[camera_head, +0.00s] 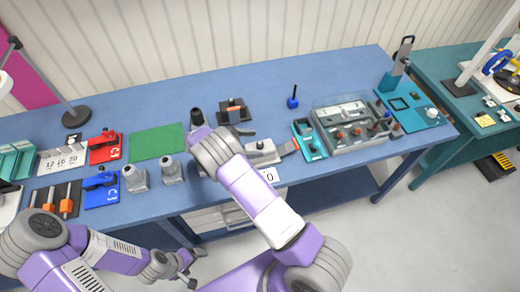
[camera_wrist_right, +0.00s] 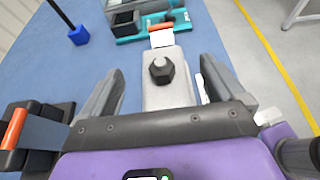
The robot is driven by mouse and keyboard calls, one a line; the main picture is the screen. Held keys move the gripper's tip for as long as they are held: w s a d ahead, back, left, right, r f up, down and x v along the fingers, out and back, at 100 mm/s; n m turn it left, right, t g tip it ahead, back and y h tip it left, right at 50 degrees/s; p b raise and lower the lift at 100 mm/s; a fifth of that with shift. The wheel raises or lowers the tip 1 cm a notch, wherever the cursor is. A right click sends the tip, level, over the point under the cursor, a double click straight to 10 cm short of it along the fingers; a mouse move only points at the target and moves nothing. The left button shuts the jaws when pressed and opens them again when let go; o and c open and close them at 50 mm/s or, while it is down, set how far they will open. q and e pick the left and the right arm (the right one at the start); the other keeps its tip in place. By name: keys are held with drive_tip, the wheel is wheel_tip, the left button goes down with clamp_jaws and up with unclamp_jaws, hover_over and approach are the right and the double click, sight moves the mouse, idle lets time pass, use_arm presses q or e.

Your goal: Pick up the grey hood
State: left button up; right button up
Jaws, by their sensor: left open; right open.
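A light grey block with a black hex fitting on top, which looks like the grey hood (camera_wrist_right: 172,93), lies between the spread fingers of my right gripper (camera_wrist_right: 160,88) in the right wrist view. No finger visibly grips it. In the head view the grey hood (camera_head: 264,156) is on the blue table, just right of my right wrist, which partly covers the area. Two other grey upright pieces (camera_head: 135,179) (camera_head: 172,171) stand further left on the table. My left gripper (camera_head: 184,268) is open and empty in front of the table, low in the head view.
A teal tray (camera_head: 308,143) and a clear-lidded box (camera_head: 352,126) stand right of the hood. A black holder with an orange handle (camera_head: 234,111) and a black upright piece (camera_head: 196,118) are behind my right wrist.

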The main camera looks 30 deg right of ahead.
sight(267, 147)
drive_tip(key=x, duration=0.4)
drive_tip(key=shift+s+a+f+p, duration=0.1)
drive_tip(key=shift+f+p, duration=0.2)
drive_tip(key=shift+p, duration=0.05)
drive_tip(key=c, duration=1.2)
